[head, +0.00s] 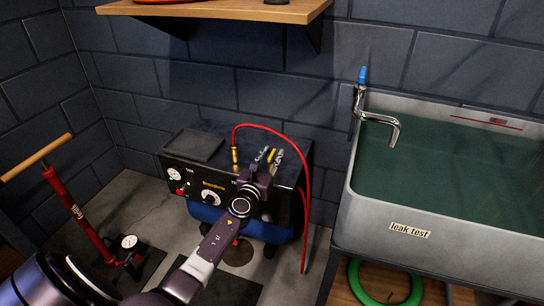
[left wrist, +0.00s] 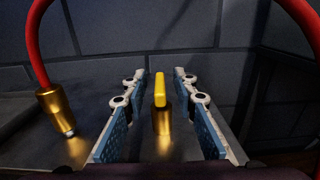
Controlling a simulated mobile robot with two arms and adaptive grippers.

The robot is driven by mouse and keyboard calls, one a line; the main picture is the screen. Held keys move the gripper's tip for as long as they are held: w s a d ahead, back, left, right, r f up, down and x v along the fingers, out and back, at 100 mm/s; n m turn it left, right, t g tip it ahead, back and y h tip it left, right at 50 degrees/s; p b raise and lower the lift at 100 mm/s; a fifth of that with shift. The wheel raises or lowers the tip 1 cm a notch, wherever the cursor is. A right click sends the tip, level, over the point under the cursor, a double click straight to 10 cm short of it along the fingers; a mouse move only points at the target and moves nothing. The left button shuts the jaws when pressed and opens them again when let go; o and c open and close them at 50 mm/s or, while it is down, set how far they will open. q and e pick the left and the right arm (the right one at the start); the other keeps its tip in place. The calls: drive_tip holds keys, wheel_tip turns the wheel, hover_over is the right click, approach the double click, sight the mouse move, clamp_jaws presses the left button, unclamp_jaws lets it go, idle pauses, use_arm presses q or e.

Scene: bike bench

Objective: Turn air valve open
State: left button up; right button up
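The air valve (left wrist: 162,118) is a brass body with a yellow lever (left wrist: 160,90) on top, seen in the middle of the left wrist view. My left gripper (head: 268,157) is over the top of the black compressor (head: 190,170) in the head view. Its two blue-padded fingers are open in the left wrist view (left wrist: 158,110), one on each side of the lever, with visible gaps. In the head view the valve is mostly hidden by the gripper. My right gripper is not in view.
A red hose (head: 306,190) arcs over the compressor, with a brass fitting (left wrist: 55,108) left of my left fingers. A wooden shelf (head: 220,10) hangs above. A grey leak-test sink (head: 440,250) with a tap (head: 380,118) stands right; a red pump (head: 80,215) stands left.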

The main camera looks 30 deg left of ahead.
use_arm(q)
clamp_jaws()
